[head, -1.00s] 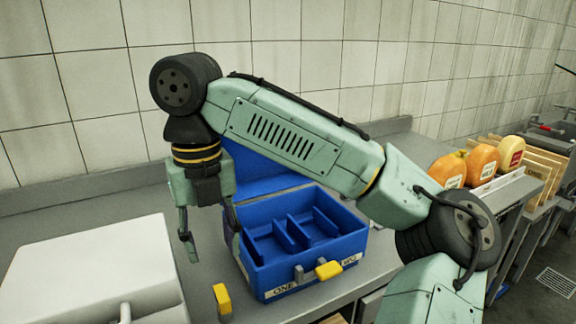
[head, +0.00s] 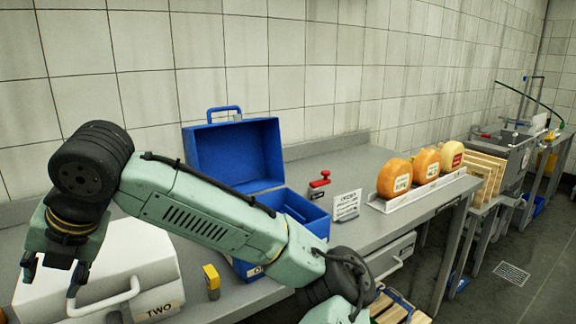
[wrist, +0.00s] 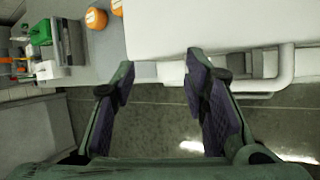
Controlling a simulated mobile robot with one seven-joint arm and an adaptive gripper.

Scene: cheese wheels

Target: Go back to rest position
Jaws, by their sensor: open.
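My gripper (head: 55,275) is at the left of the head view, above the white case labelled TWO (head: 150,262). In the wrist view my gripper (wrist: 160,85) has its two fingers wide apart with nothing between them. The white case (wrist: 200,25) lies beyond the fingertips there, with its handle (wrist: 285,75) at the right. My arm stretches across the head view from lower right to left and hides part of the blue box.
An open blue box (head: 235,155) stands on the grey counter (head: 345,170), near a yellow piece (head: 211,278). A red item (head: 320,180), a small sign (head: 346,205) and orange and yellow cheese wheels (head: 394,177) are further right. Floor shows below the fingers in the wrist view.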

